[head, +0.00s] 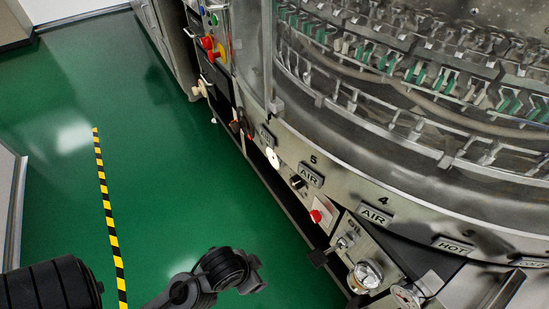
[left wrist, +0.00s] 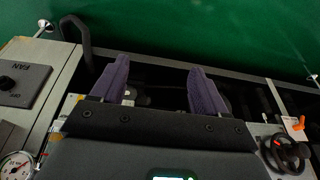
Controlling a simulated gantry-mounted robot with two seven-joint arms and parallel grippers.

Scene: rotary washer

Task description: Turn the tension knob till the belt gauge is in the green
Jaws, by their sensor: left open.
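My left gripper (left wrist: 158,82) is open, its two purple fingers spread wide in the left wrist view. A small pale fitting shows beside the left finger; I cannot tell whether anything lies between the fingers. In the head view my left arm reaches in at the bottom, over the floor left of the washer. A round dial gauge (head: 367,275) sits low on the washer front. A round gauge (left wrist: 15,166) with a white face also shows in the left wrist view, its reading too small to tell. A black round knob (left wrist: 285,153) is at the right there. Neither gauge nor knob is clearly labelled.
The washer's curved front carries AIR and HOT plates, a red button (head: 316,216) and a small metal knob (head: 347,241). A second dial (head: 406,297) is at the bottom edge. A FAN switch (left wrist: 14,83) shows at left. Green floor (head: 165,150) is clear.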

